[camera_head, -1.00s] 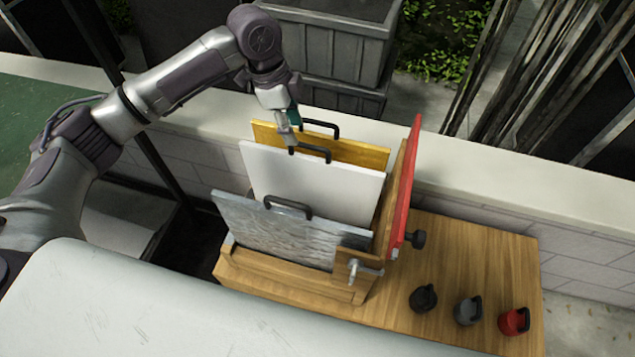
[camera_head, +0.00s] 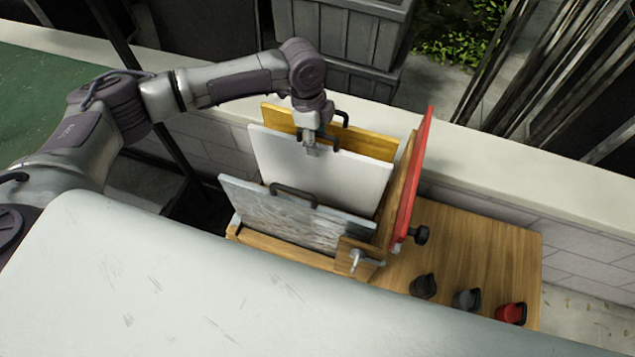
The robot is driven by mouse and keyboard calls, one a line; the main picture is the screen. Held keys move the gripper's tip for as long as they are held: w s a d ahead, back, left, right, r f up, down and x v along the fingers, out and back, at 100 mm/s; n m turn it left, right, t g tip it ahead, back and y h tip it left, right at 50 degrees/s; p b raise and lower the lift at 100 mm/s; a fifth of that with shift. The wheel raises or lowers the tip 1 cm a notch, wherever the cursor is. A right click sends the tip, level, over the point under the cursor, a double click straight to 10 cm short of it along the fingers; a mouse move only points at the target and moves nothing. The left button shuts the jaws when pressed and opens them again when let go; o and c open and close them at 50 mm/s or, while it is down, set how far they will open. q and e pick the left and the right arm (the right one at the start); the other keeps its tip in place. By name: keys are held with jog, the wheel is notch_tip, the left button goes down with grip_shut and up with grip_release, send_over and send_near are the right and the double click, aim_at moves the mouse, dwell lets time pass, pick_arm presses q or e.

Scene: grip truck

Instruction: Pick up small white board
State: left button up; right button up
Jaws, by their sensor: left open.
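The white board (camera_head: 325,183) stands upright in a wooden rack, between a grey marbled board (camera_head: 290,220) in front and a yellow board (camera_head: 370,142) behind. A dark handle sits on the white board's top edge, mostly hidden by my gripper. My left gripper (camera_head: 310,150) is open and points down at that handle. It overlaps the handle in the picture; I cannot tell whether the fingers are around it or touch it. My right gripper is not in view.
A red board (camera_head: 415,180) leans at the rack's right side. A black kettlebell-like item (camera_head: 423,287), a grey one (camera_head: 466,299) and a red one (camera_head: 511,313) stand on the wooden table (camera_head: 470,250). A low wall (camera_head: 500,175) runs behind. Grey crates stand beyond it.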

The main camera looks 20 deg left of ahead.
pick_arm(q)
jog(key=f, duration=0.3)
jog(key=shift+w+d+f, duration=0.1)
jog(key=shift+d, duration=0.1)
jog(key=shift+c, duration=0.4)
grip_shut()
